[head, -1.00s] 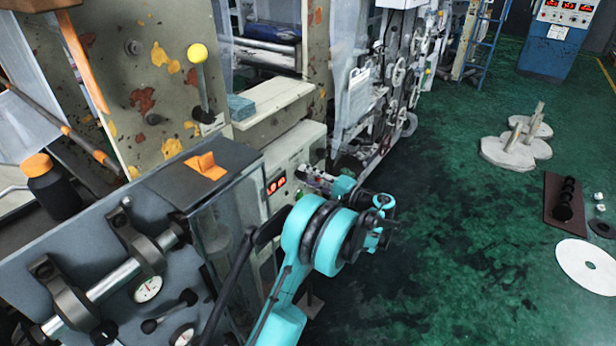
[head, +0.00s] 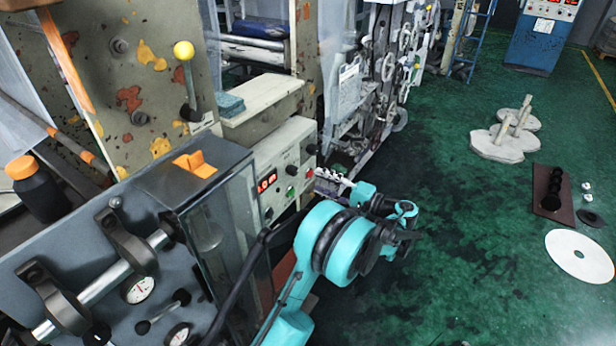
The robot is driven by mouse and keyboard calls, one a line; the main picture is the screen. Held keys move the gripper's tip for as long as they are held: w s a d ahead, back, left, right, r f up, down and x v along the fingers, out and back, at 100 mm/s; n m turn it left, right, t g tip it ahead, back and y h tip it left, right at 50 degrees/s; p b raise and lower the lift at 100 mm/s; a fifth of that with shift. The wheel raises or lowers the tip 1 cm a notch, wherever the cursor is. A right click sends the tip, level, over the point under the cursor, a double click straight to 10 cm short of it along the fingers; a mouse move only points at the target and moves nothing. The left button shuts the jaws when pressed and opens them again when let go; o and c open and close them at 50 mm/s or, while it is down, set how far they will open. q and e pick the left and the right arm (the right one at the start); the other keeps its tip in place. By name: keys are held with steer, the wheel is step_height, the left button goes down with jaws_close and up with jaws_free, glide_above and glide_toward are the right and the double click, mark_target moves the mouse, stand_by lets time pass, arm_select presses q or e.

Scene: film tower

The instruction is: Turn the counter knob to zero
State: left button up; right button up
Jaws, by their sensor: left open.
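The counter is a pale panel (head: 284,152) on the machine's side, with a lit red display (head: 266,181); I cannot read its digits surely. Which one is the counter knob I cannot tell. My left gripper (head: 326,180), at the end of the teal arm, is open just right of the panel, seemingly apart from the knobs. Its fingers are small and partly hidden by the wrist. My right gripper is not in view.
A yellow-tipped lever (head: 184,50) rises behind. Green floor to the right is mostly clear, with a white disc (head: 579,255) and a brown plate (head: 540,205).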

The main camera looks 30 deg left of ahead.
arm_select(q)
steer(key=shift+s+d, duration=0.15)
steer(key=shift+d, duration=1.5)
steer(key=s+a+r+m+t+h, duration=0.2)
steer(key=s+a+r+h, duration=0.1)
steer(key=s+h, duration=0.6)
steer(key=s+d+f+n+t+h, duration=0.1)
steer(key=s+d+h, duration=0.3)
steer(key=s, duration=0.5)
steer(key=s+d+f+n+t+h, duration=0.2)
steer(key=s+d+f+t+h, duration=0.1)
steer(key=s+d, duration=0.5)
steer(key=shift+s+d+f+h, duration=0.25)
steer(key=shift+s+f+h, duration=0.5)
steer(key=shift+s+h, duration=0.3)
